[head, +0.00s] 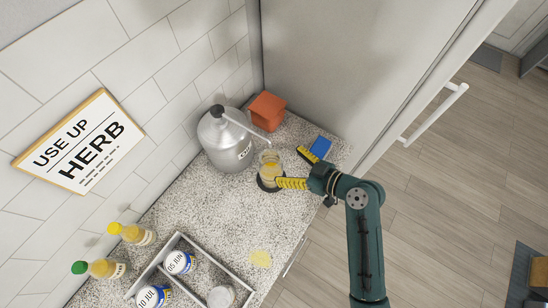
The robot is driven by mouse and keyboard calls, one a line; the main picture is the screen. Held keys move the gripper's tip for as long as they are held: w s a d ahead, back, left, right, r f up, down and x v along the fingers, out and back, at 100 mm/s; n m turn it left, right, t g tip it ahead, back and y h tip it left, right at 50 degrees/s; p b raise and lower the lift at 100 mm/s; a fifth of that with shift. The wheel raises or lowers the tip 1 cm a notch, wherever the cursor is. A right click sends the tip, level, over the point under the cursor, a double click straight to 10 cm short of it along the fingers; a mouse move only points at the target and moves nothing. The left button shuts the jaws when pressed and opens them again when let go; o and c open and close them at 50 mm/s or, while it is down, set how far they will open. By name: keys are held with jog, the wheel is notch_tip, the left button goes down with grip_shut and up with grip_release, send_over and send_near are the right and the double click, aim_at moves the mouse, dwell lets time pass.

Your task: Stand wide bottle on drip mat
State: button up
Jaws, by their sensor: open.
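A wide, clear bottle (269,161) with yellowish contents stands upright on the counter beside the metal canister. A dark round mat (264,187) shows under and around its base; it looks like the drip mat. The bottle appears to stand on it, though the contact is partly hidden. My gripper (289,168) is open just right of the bottle. Its yellow fingers are spread, one near the bottle's lower right side and one farther back. I cannot tell whether the nearer finger touches the bottle.
A blue item (321,146) lies behind my gripper.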

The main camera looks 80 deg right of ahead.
jog(key=shift+v, duration=1)
jog(key=w+a+r+n+t+y, duration=0.15)
jog(key=w+a+r, duration=0.25)
jog(key=w+r, duration=0.7)
jog(key=w+a+r+n+t, duration=0.25)
jog(key=w+a+r, duration=0.25)
jog(key=w+r, duration=0.6)
jog(key=a+r+t+y, duration=0.1)
jog(key=a+r+t, duration=0.1)
jog(key=a+r, duration=0.6)
jog(key=a+r+t+y, duration=0.1)
jog(key=a+r+t, duration=0.2)
jog(key=a+r, duration=0.5)
notch_tip(320, 180, up, 6)
jog(key=shift+s+a+f+t, duration=0.1)
jog(key=shift+s+a+t, duration=0.25)
jog(key=shift+s, duration=0.1)
jog(key=shift+y, duration=0.25)
